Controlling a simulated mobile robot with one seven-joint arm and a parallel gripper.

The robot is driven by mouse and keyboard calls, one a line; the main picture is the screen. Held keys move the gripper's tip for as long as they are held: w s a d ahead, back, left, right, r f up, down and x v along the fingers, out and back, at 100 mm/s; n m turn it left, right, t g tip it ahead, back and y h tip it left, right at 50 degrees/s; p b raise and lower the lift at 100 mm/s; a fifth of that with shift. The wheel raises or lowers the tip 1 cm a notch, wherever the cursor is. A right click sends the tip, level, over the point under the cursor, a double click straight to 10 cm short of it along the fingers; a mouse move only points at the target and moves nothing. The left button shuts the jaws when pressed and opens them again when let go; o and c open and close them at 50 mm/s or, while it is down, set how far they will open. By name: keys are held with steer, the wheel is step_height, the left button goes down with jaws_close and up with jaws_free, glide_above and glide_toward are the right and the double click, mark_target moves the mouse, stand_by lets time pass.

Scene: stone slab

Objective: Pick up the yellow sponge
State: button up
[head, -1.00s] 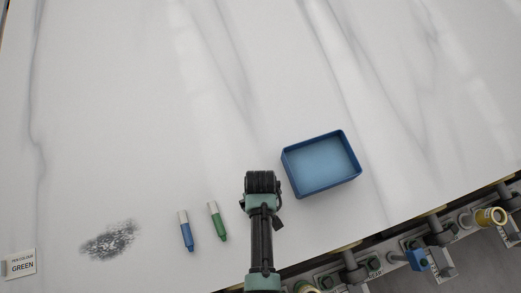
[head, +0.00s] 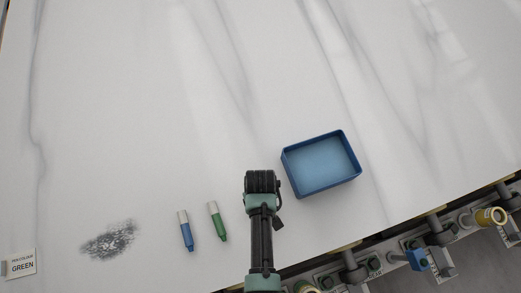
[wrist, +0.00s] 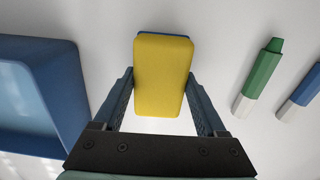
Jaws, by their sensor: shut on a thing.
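The yellow sponge (wrist: 161,78) shows in the wrist view, with a strip of blue along its far edge. My gripper (wrist: 161,74) has one finger on each side of it and is shut on it. I cannot tell whether the sponge touches the slab or is held just above it. In the head view my arm hides the sponge and the fingers.
A blue tray (head: 285,167), empty, lies right of my arm; its wall also shows in the wrist view (wrist: 70,75). Left of my arm are a green pen (head: 217,222) and a blue pen (head: 187,234). A dark smudge (head: 110,240) and a "GREEN" card (head: 21,263) lie further left.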

step_height(320, 180, up, 10)
steer(key=shift+f, duration=0.15)
stand_by(0.3)
